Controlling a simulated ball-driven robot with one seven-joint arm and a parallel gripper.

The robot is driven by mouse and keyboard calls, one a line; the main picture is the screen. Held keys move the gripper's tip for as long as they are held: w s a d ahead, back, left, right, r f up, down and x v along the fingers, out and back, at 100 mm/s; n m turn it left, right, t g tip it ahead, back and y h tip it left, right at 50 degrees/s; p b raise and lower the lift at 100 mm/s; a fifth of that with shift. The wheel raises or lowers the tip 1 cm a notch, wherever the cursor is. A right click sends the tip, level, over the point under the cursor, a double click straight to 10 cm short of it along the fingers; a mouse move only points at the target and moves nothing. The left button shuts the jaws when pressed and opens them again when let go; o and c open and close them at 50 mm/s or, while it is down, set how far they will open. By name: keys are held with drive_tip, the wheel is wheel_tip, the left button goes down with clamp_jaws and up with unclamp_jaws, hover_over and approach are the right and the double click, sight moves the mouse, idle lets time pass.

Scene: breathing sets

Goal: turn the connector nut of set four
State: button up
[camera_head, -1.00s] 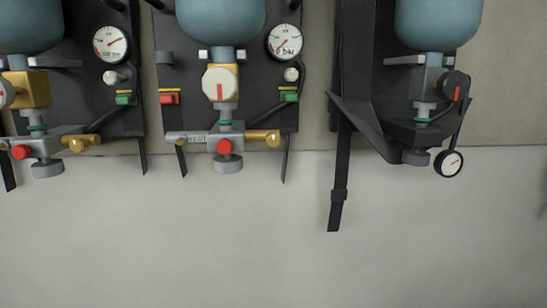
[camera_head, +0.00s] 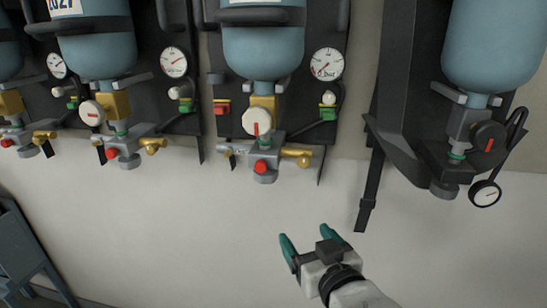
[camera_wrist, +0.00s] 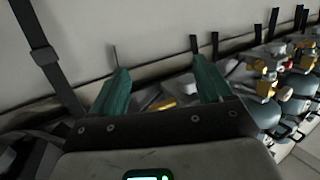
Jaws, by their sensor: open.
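Several breathing sets hang on the wall in the head view, each with a blue cylinder. No set number is readable, so I cannot tell which is set four. The right set (camera_head: 490,45) has a black knob (camera_head: 488,136), a green ring (camera_head: 456,155) and a grey round part (camera_head: 445,190) below. My gripper (camera_head: 308,240) is open and empty, below and between these two sets. Its teal fingers also show in the wrist view (camera_wrist: 163,82).
More sets (camera_head: 95,45) hang at the left. A black strap (camera_head: 367,200) hangs near my gripper, left of the right set. A blue-grey frame (camera_head: 20,250) stands at lower left. The pale wall below the sets is clear.

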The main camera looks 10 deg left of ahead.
drive_tip(key=t+y+p, duration=0.1)
drive_tip(key=y, duration=0.1)
approach(269, 181)
drive_tip(key=w, duration=0.2)
drive_tip(key=shift+n, duration=0.3)
drive_tip(key=x, duration=0.5)
drive_tip(key=p+x, duration=0.1)
drive_tip(key=x, duration=0.4)
drive_tip(key=shift+w+a+r, duration=0.1)
drive_tip(key=shift+a+r, duration=0.05)
drive_tip(key=shift+a, duration=0.35)
drive_tip(key=c, duration=1)
drive_tip(key=shift+o, duration=0.2)
drive_tip(key=shift+h, duration=0.3)
